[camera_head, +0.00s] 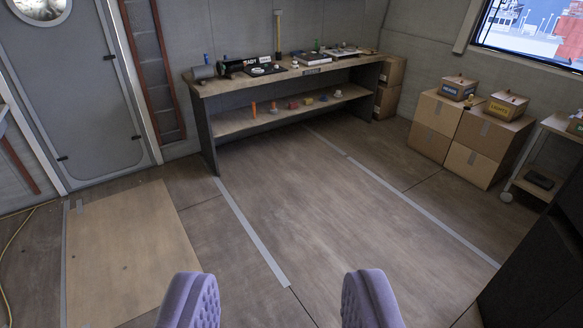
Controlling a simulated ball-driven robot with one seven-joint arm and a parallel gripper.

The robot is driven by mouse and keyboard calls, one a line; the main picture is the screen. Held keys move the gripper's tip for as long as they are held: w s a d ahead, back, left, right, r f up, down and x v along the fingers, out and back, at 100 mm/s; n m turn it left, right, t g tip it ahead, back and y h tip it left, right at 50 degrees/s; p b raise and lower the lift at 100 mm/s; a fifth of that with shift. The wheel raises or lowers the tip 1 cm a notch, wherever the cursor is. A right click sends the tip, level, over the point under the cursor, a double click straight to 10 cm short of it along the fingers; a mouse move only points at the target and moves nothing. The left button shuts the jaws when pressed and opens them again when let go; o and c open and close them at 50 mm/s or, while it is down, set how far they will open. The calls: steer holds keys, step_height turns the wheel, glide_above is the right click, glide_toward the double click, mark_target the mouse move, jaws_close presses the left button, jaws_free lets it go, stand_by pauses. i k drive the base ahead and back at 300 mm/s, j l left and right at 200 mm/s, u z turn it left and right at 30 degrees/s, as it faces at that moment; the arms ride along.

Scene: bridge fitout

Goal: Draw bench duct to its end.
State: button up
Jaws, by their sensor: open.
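The wooden workbench (222,85) stands along the back wall with dark side panels and a lower shelf. No other part is clearly a duct at this distance. My gripper (279,298) shows as two purple ribbed finger pads at the bottom edge. It is open and empty, over the floor and well short of the bench.
Several small items lie on the bench top and shelf. Cardboard boxes (484,145) and a cart (540,165) stand at the right. A dark cabinet (540,255) edges in lower right. A pale floor panel (130,250) and yellow cable (12,240) lie left. The taped middle floor is clear.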

mark_target(236, 64)
steer(key=i+l+z, duration=0.3)
steer(key=i, duration=0.45)
steer(key=i+z, duration=0.3)
steer(key=i, duration=2.25)
steer(key=i+u, duration=0.25)
steer(key=i, duration=0.2)
steer(key=i+l+u, duration=0.25)
steer(key=i, duration=0.15)
steer(key=i+l+u, duration=0.25)
steer(key=i, duration=0.2)
steer(key=i+l+u, duration=1.15)
steer(key=l+u, duration=0.25)
steer(key=l, duration=0.2)
steer(key=i+l, duration=0.15)
steer(key=i, duration=0.3)
steer(key=i+l, duration=0.2)
steer(key=i, duration=0.3)
steer(key=i+l+u, duration=0.1)
steer(key=i, duration=0.35)
steer(key=i+l, duration=0.25)
steer(key=i, duration=0.25)
steer(key=i+l, duration=0.2)
steer(key=i, duration=0.25)
steer(key=i+l, duration=0.2)
steer(key=i, duration=0.3)
steer(key=u, duration=0.05)
